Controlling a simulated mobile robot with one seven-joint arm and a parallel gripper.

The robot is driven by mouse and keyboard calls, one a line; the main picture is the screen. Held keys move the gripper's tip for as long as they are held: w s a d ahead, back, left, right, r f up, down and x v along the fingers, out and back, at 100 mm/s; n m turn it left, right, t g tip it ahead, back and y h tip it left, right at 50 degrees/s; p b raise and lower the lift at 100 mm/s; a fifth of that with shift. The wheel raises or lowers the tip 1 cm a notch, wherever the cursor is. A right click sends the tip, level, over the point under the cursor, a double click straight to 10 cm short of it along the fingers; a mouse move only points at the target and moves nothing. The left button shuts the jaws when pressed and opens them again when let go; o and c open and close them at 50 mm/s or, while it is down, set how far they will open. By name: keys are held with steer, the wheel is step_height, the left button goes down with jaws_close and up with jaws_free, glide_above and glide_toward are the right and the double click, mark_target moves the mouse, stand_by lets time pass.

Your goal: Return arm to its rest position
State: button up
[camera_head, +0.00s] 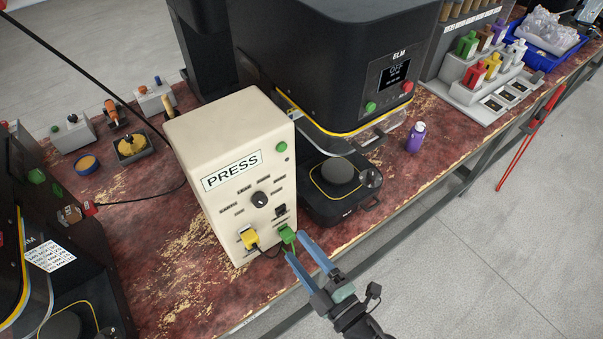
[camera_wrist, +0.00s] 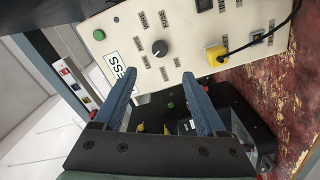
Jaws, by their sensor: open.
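My gripper (camera_head: 295,243) is open, its two blue fingers spread in front of the lower right of the cream PRESS box (camera_head: 220,140). A green plug (camera_head: 287,233) shows beside the fingertips in the head view; I cannot tell whether a finger touches it. In the wrist view the fingers (camera_wrist: 165,92) are apart with nothing held between them. The box face (camera_wrist: 185,50) lies beyond the tips, with its dark dial (camera_wrist: 159,48) and a yellow plug (camera_wrist: 215,55) on a black cable. My arm reaches in from the bottom of the head view.
The black ELM machine (camera_head: 350,50) stands behind the box, its round plate (camera_head: 340,172) low in front. A purple bottle (camera_head: 416,137) stands to the right. A rack of coloured bottles (camera_head: 485,70) and a blue tray (camera_head: 545,58) are farther right. Open floor (camera_head: 510,240) lies lower right.

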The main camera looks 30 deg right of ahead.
stand_by(0.3)
steer(key=w+d+r+m+t+h, duration=0.15)
steer(key=w+r, duration=0.35)
steer(key=r, duration=0.5)
steer(key=w+d+r+m+t+h, duration=0.1)
steer(key=w+r+m+t+h, duration=0.3)
steer(key=r, duration=0.6)
step_height(320, 180, up, 19)
steer(key=w+a+m+h, duration=0.3)
steer(key=m, duration=0.2)
steer(key=s+a+r+m+t+y, duration=0.1)
steer(key=s+a+r+y, duration=0.3)
steer(key=a+r, duration=0.4)
steer(key=s+a+r+m+t+y, duration=0.2)
steer(key=s+a+r, duration=0.4)
steer(key=r, duration=0.9)
steer(key=shift+s+a+r+t+y, duration=0.25)
steer(key=shift+a+r+t+y, duration=0.2)
steer(key=shift+a+y, duration=0.65)
steer(key=shift+a, duration=0.15)
